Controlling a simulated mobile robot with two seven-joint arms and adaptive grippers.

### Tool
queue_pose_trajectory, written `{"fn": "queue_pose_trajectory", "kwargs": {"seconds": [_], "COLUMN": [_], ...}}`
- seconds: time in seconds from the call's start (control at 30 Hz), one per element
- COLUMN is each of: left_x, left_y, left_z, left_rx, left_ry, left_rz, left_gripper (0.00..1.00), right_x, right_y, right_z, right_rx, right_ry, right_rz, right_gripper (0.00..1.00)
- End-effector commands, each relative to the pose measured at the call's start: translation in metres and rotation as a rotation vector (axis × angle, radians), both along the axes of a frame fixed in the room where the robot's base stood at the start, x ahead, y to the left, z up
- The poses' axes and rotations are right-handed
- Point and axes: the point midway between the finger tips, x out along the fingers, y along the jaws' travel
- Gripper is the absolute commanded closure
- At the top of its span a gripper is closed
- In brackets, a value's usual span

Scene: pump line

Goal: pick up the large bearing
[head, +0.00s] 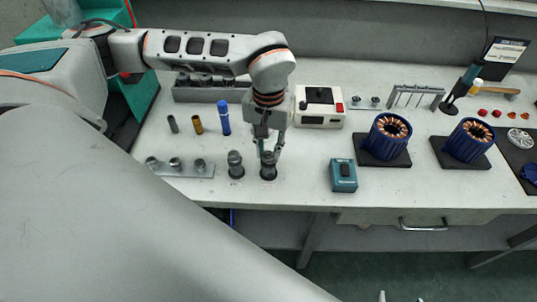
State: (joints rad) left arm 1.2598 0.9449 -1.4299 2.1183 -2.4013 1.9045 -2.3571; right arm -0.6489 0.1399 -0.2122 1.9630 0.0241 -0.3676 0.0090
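My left gripper (269,156) points down over the bench, with its fingertips on either side of the top of a dark, round, stepped part (268,171). The fingers are apart, but I cannot tell whether they press on it. A similar dark part (236,165) stands upright just to the left. Three grey ring-like parts sit in a row on a grey plate (187,170) further left. I cannot tell for sure which of these is the large bearing. Two small pale tips (400,298) at the bottom edge may be my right gripper; the rest is cut off.
A blue pin (223,117) and two shorter pins stand behind. A white box with a red button (320,107) is behind right. A teal box (343,175) stands near the front edge. Two blue stators (388,137) (468,140) sit on black mats to the right.

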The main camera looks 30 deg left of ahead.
Motion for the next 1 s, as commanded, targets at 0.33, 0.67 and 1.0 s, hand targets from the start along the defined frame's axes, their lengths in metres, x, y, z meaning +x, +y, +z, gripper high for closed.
{"fn": "queue_pose_trajectory", "kwargs": {"seconds": [0.33,0.67,1.0], "left_x": [0.000,0.001,0.002], "left_y": [0.000,0.000,0.000], "left_z": [0.000,0.027,0.120], "left_rx": [0.000,0.000,0.001], "left_ry": [0.000,-0.004,-0.008], "left_rz": [0.000,-0.001,0.001], "left_gripper": [0.89,0.89,0.89], "right_x": [0.000,0.000,0.000], "right_y": [0.000,0.000,0.000], "right_z": [0.001,0.001,0.002], "right_rx": [0.001,0.000,-0.001], "right_ry": [-0.002,0.000,0.002], "right_rz": [0.000,0.000,0.000], "right_gripper": [0.41,0.41,0.41]}}
